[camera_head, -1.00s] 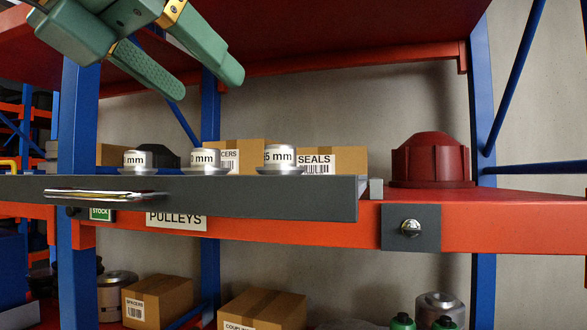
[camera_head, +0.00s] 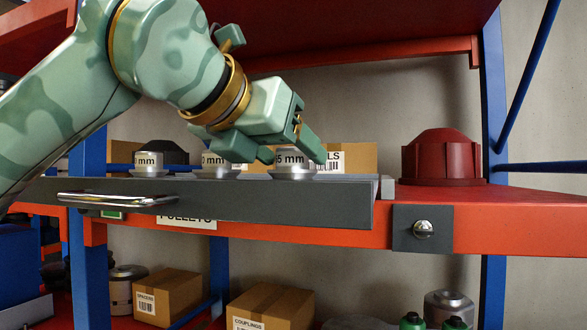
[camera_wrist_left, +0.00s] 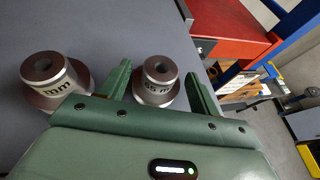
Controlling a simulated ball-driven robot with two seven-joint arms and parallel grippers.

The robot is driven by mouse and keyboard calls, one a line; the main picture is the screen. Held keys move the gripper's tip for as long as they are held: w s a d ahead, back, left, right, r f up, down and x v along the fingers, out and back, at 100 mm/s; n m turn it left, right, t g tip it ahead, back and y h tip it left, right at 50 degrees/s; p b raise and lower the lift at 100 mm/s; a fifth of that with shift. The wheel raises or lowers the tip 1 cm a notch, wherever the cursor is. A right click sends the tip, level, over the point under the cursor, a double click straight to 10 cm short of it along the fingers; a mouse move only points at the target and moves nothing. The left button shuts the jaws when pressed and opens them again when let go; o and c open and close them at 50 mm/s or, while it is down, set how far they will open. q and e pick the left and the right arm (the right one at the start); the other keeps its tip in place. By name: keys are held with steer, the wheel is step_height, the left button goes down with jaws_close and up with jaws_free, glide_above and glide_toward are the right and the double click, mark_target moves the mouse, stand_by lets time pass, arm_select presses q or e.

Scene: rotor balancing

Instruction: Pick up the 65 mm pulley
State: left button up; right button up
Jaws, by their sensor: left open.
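The 65 mm pulley (camera_head: 292,174) is a silver flanged part, rightmost of three on the grey drawer (camera_head: 290,215). Its label is partly hidden in the head view, but the wrist view shows "65 m" on the pulley (camera_wrist_left: 157,88). My left gripper (camera_head: 293,152) is open at this pulley, coming from above and the left. In the wrist view the pulley appears between the two fingers of the left gripper (camera_wrist_left: 158,80); I see no clear contact. My right gripper is not in view.
A middle pulley (camera_head: 215,173) stands close to the left finger; it also shows in the wrist view (camera_wrist_left: 50,75). Another pulley (camera_head: 149,163) is farther left. Labelled boxes (camera_head: 358,158) stand behind. A red ribbed housing (camera_head: 442,160) is on the shelf to the right.

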arm_select(q)
steer(key=shift+s, duration=0.1)
steer(key=shift+a, duration=0.1)
steer(key=c, duration=1.2)
steer(key=shift+r, duration=0.1)
steer(key=shift+c, duration=0.2)
